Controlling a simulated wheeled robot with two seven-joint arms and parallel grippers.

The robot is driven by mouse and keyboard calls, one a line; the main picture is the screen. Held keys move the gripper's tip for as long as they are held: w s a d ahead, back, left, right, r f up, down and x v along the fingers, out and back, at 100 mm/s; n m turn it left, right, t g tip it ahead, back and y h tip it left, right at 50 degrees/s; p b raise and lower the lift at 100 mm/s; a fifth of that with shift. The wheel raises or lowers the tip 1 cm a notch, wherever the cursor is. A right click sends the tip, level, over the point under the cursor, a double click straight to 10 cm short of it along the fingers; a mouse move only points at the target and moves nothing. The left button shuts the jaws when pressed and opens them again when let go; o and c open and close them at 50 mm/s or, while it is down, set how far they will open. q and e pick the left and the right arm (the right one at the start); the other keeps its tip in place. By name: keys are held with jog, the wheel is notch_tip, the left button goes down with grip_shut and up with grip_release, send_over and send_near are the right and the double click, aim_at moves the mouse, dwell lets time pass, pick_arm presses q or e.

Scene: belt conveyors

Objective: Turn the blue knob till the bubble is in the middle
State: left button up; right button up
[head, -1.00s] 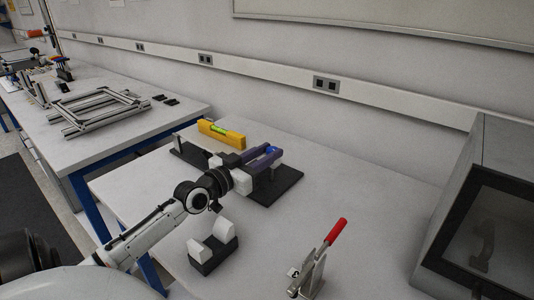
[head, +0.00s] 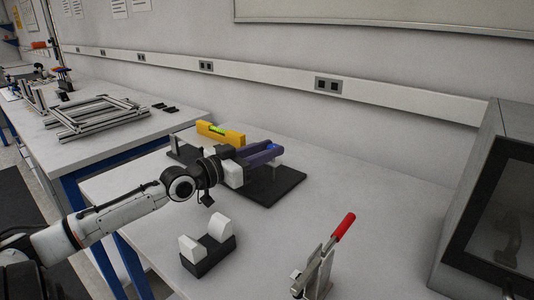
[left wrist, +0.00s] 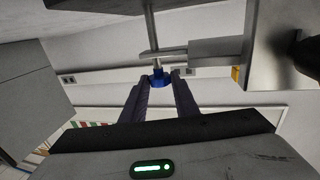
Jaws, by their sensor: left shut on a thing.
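The blue knob (head: 274,146) is on a fixture with a dark base plate (head: 285,184) on the white table. My left gripper (head: 274,148) has its purple fingers shut on the knob from the left. In the left wrist view the blue knob (left wrist: 159,77) shows between the two fingertips, below a grey post (left wrist: 150,30). The yellow spirit level (head: 233,138) stands behind the gripper, at the far side of the fixture. Its green vial (head: 216,129) is visible, but the bubble is too small to place. My right gripper is out of view.
A white two-part block on a black base (head: 208,260) stands in front of the fixture. A red-handled clamp (head: 343,227) is nearer the front right. A grey cabinet (head: 480,200) borders the right side. Aluminium frames (head: 95,115) lie on the left table. Table between is bare.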

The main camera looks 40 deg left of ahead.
pick_arm(q)
jog(key=o, duration=1)
jog(key=shift+a+r, duration=0.1)
jog(key=shift+a, duration=0.1)
jog(key=shift+o, duration=0.3)
jog(key=shift+d, duration=0.1)
jog(key=shift+s+f, duration=0.15)
jog(key=shift+s, duration=0.9)
jog(key=shift+s+f, duration=0.1)
jog(key=shift+s, duration=0.9)
jog(key=s, duration=0.6)
jog(key=shift+a+r+p, duration=0.2)
jog(key=shift+a+p, duration=0.15)
jog(key=shift+a, duration=0.1)
